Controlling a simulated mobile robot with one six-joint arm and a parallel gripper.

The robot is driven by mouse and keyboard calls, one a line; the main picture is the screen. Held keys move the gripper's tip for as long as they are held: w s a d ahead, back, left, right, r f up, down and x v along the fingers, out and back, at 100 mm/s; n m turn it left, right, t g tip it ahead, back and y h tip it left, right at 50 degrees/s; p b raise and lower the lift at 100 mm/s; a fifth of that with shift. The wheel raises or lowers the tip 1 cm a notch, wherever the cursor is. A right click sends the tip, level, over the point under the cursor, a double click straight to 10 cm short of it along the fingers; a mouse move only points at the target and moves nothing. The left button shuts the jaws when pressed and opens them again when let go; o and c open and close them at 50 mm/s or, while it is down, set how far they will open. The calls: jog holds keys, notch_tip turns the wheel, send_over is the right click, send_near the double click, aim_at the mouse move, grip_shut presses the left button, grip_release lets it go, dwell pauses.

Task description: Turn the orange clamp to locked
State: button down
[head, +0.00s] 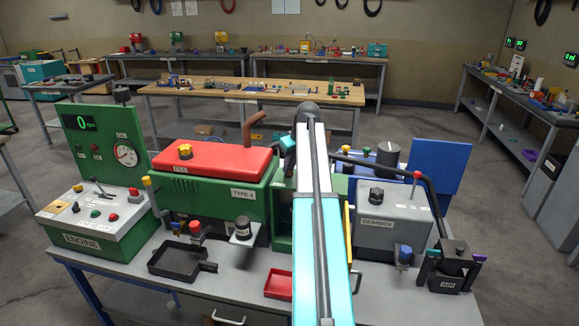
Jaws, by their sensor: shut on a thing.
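I cannot make out an orange clamp in the head view. My own turquoise and white arm reaches from the bottom edge up the middle of the picture and covers part of the machine. My gripper is hidden behind the arm, so its jaws and anything between them do not show. The green engine block (217,202) labelled TYPE 4, with a red cover (215,158) and yellow cap (185,150), stands left of the arm. The grey gearbox (390,218) stands to the right. The space between them is largely covered by the arm.
The machine stands on a grey workbench (215,290). A green ENGINE control panel (105,148) is at the left. A black tray (175,262) and a red tray (279,283) lie in front. A black AIR unit (452,268) is at the right. Other benches stand behind.

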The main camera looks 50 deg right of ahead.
jog(key=shift+a+m, duration=0.1)
jog(key=shift+m, duration=0.2)
jog(key=shift+a+m+h+b, duration=0.1)
jog(key=shift+m+h+b, duration=0.4)
jog(key=shift+m, duration=0.7)
jog(key=m, duration=0.2)
jog(key=m+g+h, duration=0.1)
jog(key=m, duration=0.1)
jog(key=shift+w+a+h, duration=0.1)
jog(key=shift+w+h, duration=0.05)
jog(key=shift+h, duration=0.15)
jog(key=m, duration=0.2)
jog(key=m+g+b, duration=0.1)
jog(key=m, duration=0.1)
jog(key=shift+w+a+m+g+h, duration=0.1)
jog(key=shift+w+m+g+h, duration=0.1)
jog(key=shift+m+g+h, duration=0.15)
jog(key=shift+m+g, duration=0.35)
jog(key=shift+m, duration=0.7)
jog(key=shift+h, duration=0.25)
jog(key=c, duration=1.8)
grip_release()
jog(key=shift+c, duration=0.2)
